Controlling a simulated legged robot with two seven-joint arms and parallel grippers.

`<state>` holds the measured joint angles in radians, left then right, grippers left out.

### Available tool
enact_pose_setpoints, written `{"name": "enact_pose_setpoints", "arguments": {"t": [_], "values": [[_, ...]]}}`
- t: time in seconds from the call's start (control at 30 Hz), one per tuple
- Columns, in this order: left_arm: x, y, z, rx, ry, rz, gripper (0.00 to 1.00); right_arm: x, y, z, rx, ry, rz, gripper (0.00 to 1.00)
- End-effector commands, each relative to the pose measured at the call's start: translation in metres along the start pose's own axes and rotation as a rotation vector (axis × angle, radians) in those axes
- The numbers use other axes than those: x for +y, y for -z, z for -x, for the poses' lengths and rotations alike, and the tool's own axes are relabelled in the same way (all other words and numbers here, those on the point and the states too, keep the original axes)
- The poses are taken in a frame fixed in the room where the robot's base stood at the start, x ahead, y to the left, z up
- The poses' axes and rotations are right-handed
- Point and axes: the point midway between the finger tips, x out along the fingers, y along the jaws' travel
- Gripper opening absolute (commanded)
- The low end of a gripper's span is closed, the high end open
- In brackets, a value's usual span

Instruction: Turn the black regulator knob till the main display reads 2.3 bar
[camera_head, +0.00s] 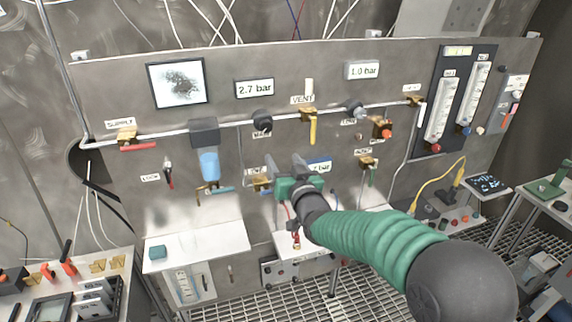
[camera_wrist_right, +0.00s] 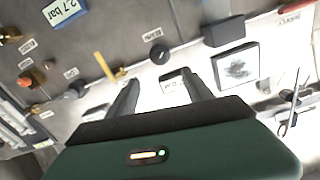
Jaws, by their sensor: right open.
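The black regulator knob (camera_head: 263,117) sits on the pipe below a display (camera_head: 254,89) reading 2.7 bar. In the right wrist view the knob (camera_wrist_right: 159,54) lies beyond the gap between my fingertips, apart from them. My right gripper (camera_head: 284,160) is open and empty, below and slightly right of the knob in the head view; its two fingers also show in the right wrist view (camera_wrist_right: 160,82). A lower display (camera_head: 320,167) is partly hidden by my gripper; in the right wrist view this display (camera_wrist_right: 65,11) reads 2.7 bar. My left gripper is not in view.
A yellow vent handle (camera_head: 312,130) hangs right of the knob. Another display (camera_head: 362,70) reads 1.0 bar. A white shelf (camera_head: 200,249) juts out below.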

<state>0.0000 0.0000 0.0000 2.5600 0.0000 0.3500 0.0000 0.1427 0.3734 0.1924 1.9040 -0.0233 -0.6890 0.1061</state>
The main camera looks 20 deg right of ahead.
Motion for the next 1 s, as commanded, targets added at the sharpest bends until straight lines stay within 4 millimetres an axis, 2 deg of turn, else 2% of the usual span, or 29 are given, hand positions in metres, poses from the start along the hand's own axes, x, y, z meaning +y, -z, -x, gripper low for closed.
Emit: {"name": "enact_pose_setpoints", "arguments": {"t": [0.3, 0.4, 0.73, 0.87, 1.0], "values": [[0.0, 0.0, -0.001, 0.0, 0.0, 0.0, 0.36, 0.0, 0.0, -0.002, -0.001, 0.0, 0.0, 0.59], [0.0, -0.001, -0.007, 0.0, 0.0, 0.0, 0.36, 0.0, -0.003, -0.002, 0.001, 0.0, 0.0, 0.59], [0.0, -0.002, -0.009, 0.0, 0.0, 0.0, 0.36, 0.0, 0.0, 0.004, 0.001, 0.0, 0.001, 0.59], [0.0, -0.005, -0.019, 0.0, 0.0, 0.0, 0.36, 0.001, -0.003, 0.024, 0.002, 0.0, 0.001, 0.59], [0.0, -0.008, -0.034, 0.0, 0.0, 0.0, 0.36, 0.002, -0.004, 0.064, 0.003, -0.001, 0.002, 0.59]]}}
